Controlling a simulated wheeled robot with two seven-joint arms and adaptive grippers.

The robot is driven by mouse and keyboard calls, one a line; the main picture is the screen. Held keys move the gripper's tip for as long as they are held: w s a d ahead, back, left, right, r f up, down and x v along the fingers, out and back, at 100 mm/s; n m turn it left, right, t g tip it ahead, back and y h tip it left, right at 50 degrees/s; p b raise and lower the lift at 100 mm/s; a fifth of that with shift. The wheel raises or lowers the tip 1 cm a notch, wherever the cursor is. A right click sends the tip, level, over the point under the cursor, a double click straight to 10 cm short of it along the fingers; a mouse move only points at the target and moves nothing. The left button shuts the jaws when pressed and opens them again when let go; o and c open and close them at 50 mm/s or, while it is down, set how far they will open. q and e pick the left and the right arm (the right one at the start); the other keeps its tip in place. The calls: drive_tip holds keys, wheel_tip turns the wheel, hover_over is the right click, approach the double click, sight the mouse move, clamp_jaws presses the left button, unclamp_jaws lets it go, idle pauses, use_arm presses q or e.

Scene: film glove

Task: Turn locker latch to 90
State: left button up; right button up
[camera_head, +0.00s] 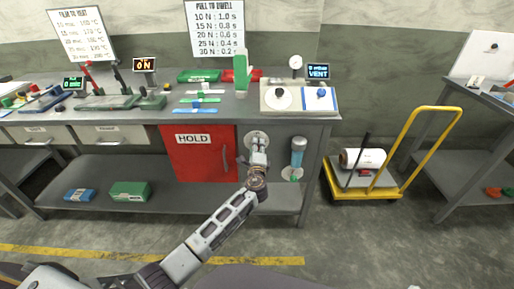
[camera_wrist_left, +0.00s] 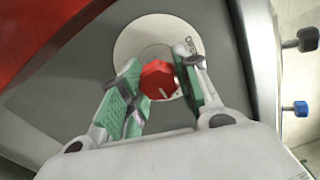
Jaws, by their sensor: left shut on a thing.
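The locker latch is a red faceted knob with a white pointer line (camera_wrist_left: 158,80) on a round pale plate, seen in the wrist view. The plate (camera_head: 250,136) also shows in the head view, on the grey panel right of the red locker door marked HOLD (camera_head: 190,165). My left gripper (camera_head: 259,148) reaches the plate from the front and hides the knob in the head view. In the wrist view its green pads lie on either side of the knob, shut on it. The pointer's exact angle is hard to read. My right gripper is out of view.
The workbench (camera_head: 345,113) above carries trays, displays and a white panel. A yellow cart (camera_head: 388,195) stands to the right. The floor in front is clear.

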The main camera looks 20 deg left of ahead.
use_arm(q)
drive_tip(key=o, duration=1)
drive_tip(key=shift+d, duration=0.1)
drive_tip(key=shift+s, duration=0.15)
drive_tip(key=shift+v, duration=5.8)
